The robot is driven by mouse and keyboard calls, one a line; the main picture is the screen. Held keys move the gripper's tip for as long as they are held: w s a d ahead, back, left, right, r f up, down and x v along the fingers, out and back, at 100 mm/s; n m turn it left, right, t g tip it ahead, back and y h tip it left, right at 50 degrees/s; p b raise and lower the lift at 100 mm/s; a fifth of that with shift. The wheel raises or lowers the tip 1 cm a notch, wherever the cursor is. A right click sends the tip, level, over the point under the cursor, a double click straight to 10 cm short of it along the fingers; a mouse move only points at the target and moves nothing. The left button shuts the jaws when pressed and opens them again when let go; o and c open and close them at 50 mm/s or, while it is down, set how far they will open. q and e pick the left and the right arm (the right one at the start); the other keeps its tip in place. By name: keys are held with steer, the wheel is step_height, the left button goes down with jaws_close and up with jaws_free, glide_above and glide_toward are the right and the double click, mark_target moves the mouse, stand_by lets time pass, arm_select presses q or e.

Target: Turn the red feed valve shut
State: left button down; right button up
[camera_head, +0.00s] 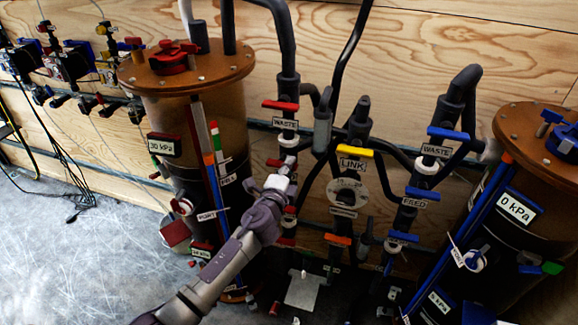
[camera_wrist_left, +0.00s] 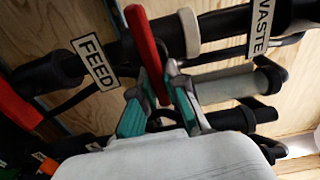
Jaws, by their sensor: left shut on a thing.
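The red feed valve handle (camera_wrist_left: 145,48) stands between the fingers of my left gripper (camera_wrist_left: 160,92) in the left wrist view. The handle lies roughly crosswise to its black pipe, beside the FEED label (camera_wrist_left: 93,62). My left gripper is shut on the handle. In the head view my left gripper (camera_head: 287,165) reaches the pipe right of the left filter tank, and only a small red end of the handle (camera_head: 274,163) shows there. The gripper hides the FEED label in that view. My right gripper is not in view.
The left filter tank (camera_head: 205,105) stands close beside my left arm. A red waste valve handle (camera_head: 281,105) is above on the same pipe. A yellow link valve handle (camera_head: 355,152) and blue-handled valves (camera_head: 448,134) are to the right. Bare floor (camera_head: 80,260) lies at left.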

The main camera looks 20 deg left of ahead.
arm_select(q)
steer(key=shift+f+m, duration=0.2)
steer(key=shift+m, duration=0.1)
steer(key=c, duration=1.2)
jaws_free()
steer(key=shift+r, duration=0.1)
steer(key=s, duration=1.2)
steer(key=shift+a, duration=0.2)
